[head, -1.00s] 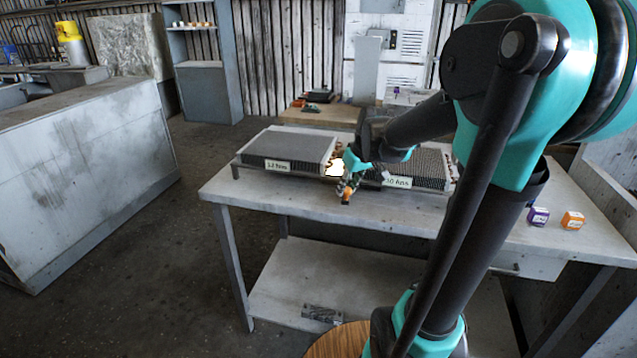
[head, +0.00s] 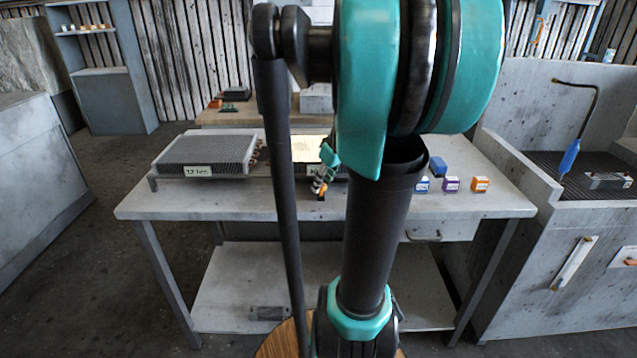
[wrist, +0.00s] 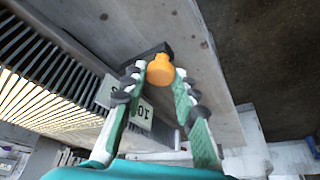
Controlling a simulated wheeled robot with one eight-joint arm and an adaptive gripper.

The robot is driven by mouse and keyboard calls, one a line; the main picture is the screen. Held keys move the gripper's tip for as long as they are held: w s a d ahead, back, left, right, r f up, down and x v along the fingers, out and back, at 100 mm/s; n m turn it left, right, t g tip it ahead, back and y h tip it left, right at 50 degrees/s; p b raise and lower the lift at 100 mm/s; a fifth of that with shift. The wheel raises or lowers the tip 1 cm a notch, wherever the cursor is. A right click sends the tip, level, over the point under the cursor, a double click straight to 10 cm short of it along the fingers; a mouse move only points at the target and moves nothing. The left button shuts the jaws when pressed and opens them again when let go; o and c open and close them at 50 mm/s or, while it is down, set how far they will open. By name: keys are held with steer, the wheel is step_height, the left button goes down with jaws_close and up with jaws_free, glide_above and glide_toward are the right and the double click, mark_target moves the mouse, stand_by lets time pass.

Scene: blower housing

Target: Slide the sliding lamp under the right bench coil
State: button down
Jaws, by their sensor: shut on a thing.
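The right bench coil (head: 310,147) is mostly hidden behind my arm in the head view; its visible left part glows bright yellow. In the wrist view its dark fins (wrist: 62,72) have warm light shining through at the left. A pale label reading 10 (wrist: 143,112) is partly behind a finger. My gripper (wrist: 160,80) is shut on an orange knob (wrist: 160,69) at the bench's front side, beside the coil. The knob appears to be the sliding lamp's handle; the lamp body is hidden under the coil. My gripper also shows in the head view (head: 322,181).
The left coil (head: 205,154), labelled 12 fins, sits on the bench (head: 150,203). Blue, purple (head: 451,184) and orange (head: 480,184) small boxes stand at the bench's right. A sink unit (head: 560,220) stands further right. The bench's front strip is mostly clear.

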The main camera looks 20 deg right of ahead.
steer(key=shift+d, duration=0.2)
steer(key=c, duration=1.2)
jaws_free()
steer(key=shift+s+d, duration=0.1)
steer(key=shift+r, duration=0.15)
steer(key=v, duration=1.1)
steer(key=shift+r, duration=0.35)
steer(key=shift+s, duration=0.1)
steer(key=s+a+f+m, duration=0.1)
steer(key=s+a+f, duration=0.2)
steer(key=f, duration=0.4)
steer(key=s+a+f+m+h, duration=0.1)
steer(key=s+a+f, duration=0.3)
steer(key=f, duration=0.4)
steer(key=s+a+f+m+h, duration=0.1)
steer(key=s+a+f+m, duration=0.2)
steer(key=a+f, duration=0.2)
step_height(320, 180, down, 3)
steer(key=shift+s+a+f, duration=0.15)
steer(key=shift+s+a, duration=0.1)
steer(key=shift+a, duration=0.15)
